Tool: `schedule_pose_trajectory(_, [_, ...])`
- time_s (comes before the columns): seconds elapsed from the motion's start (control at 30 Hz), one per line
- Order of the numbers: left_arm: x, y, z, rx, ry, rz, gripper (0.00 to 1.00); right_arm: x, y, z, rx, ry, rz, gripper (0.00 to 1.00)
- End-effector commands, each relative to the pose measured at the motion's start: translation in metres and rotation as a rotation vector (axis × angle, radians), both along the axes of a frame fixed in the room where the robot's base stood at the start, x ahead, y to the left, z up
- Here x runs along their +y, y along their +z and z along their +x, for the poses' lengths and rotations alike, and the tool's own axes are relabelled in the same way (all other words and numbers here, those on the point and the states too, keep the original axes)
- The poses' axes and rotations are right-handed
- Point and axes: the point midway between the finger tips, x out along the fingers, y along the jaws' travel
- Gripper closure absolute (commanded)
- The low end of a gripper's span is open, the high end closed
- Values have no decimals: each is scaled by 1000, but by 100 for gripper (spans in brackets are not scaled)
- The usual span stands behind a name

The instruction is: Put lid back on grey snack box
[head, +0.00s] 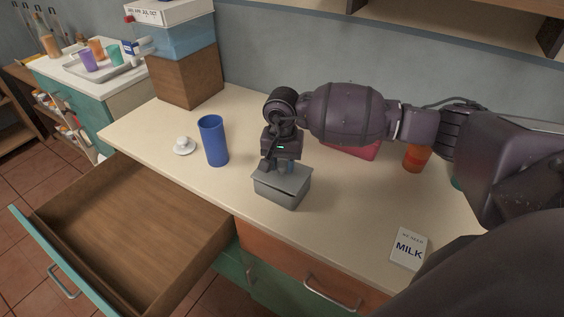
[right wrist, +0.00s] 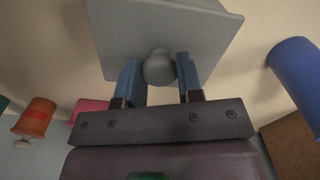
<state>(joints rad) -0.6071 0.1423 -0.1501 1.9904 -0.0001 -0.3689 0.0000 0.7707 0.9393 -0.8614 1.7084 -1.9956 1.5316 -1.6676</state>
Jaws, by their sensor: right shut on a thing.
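The grey snack box (head: 278,194) stands on the counter near its front edge. Its flat grey lid (head: 294,181) is at the top of the box and looks slightly askew; I cannot tell whether it rests fully on the rim. My right gripper (head: 279,165) points down over the box. In the right wrist view, its blue fingers (right wrist: 160,75) are shut on the round knob of the lid (right wrist: 160,25), and the lid hides the box there. My left gripper is not in view.
A red item (head: 355,151) and an orange cup (head: 416,160) are behind to the right. A milk carton (head: 409,250) lies at the right. A wooden drawer (head: 130,220) is open at the left.

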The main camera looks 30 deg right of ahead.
Motion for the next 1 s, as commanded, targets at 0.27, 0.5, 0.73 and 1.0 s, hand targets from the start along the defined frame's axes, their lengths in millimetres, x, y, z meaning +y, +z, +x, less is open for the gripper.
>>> schedule_pose_trajectory(0.27, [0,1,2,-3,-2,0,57,0,1,0,-1,0,0,89])
schedule_pose_trajectory(0.5, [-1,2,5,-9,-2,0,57,0,0,0,-1,0,0,37])
schedule_pose_trajectory(0.73, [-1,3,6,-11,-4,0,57,0,0,0,-1,0,0,29])
schedule_pose_trajectory(1.0, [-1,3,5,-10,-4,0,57,0,0,0,-1,0,1,11])
